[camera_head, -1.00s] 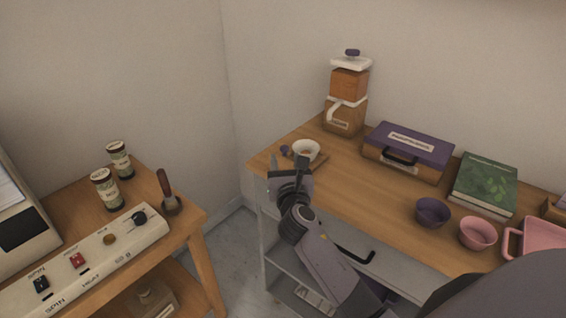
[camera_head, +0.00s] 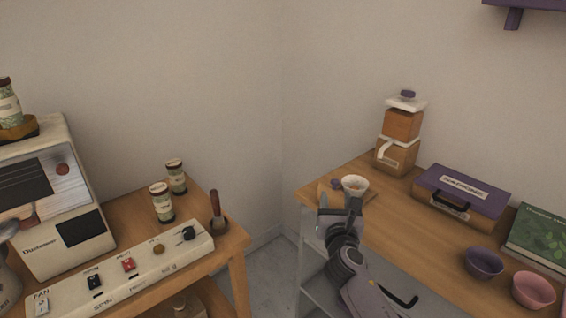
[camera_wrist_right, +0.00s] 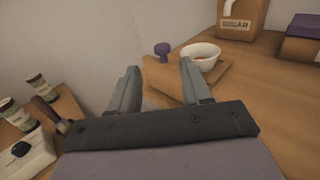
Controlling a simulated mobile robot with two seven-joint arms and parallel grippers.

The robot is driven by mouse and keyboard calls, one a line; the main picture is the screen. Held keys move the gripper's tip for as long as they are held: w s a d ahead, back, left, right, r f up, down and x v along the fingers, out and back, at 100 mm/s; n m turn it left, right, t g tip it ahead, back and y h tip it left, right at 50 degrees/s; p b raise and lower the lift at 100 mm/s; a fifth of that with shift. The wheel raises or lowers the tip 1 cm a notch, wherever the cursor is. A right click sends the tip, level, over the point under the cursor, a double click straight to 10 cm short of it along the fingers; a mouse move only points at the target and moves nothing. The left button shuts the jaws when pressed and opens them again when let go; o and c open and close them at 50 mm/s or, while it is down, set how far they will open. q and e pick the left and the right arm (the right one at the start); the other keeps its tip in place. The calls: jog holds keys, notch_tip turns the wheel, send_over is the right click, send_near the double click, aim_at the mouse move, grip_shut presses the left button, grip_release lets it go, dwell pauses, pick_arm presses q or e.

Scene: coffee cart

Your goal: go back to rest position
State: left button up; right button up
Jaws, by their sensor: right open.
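My right gripper (camera_head: 339,203) is open and empty at the near left corner of the right-hand table, in front of a small wooden board (camera_head: 330,189). In the right wrist view its two fingers (camera_wrist_right: 160,80) stand apart with nothing between them. A white cup (camera_head: 355,184) with brown contents sits on the board, just beyond the fingers; it also shows in the wrist view (camera_wrist_right: 203,55). A purple-knobbed item (camera_wrist_right: 163,50) stands beside the cup on the board. My left gripper is not in view.
The right table (camera_head: 400,228) carries a grinder (camera_head: 398,152), a purple-topped case (camera_head: 462,192), a green book (camera_head: 539,235), a purple bowl (camera_head: 484,263) and a pink bowl (camera_head: 533,290). The left table holds a coffee machine (camera_head: 60,205), a switch panel (camera_head: 135,268) and jars (camera_head: 161,204). A gap separates the tables.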

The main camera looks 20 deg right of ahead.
jog(key=s+a+f+m+g+y, duration=0.2)
jog(key=s+a+f+m+y, duration=0.1)
jog(key=s+f+m, duration=0.45)
jog(key=s+a+f+m+g+y, duration=0.1)
jog(key=s+a+f+m+y, duration=0.1)
jog(key=s+f+m, duration=0.6)
jog(key=s+a+f+m+g+y, duration=0.1)
jog(key=s+a+f+m+y, duration=0.1)
jog(key=s+m, duration=0.5)
jog(key=s+a+f+m+g+y, duration=0.2)
jog(key=s+a+f+m, duration=0.1)
jog(key=s+m, duration=0.3)
jog(key=shift+s+a+f+m, duration=0.3)
jog(key=shift+s+f+m, duration=0.05)
jog(key=shift+s, duration=0.3)
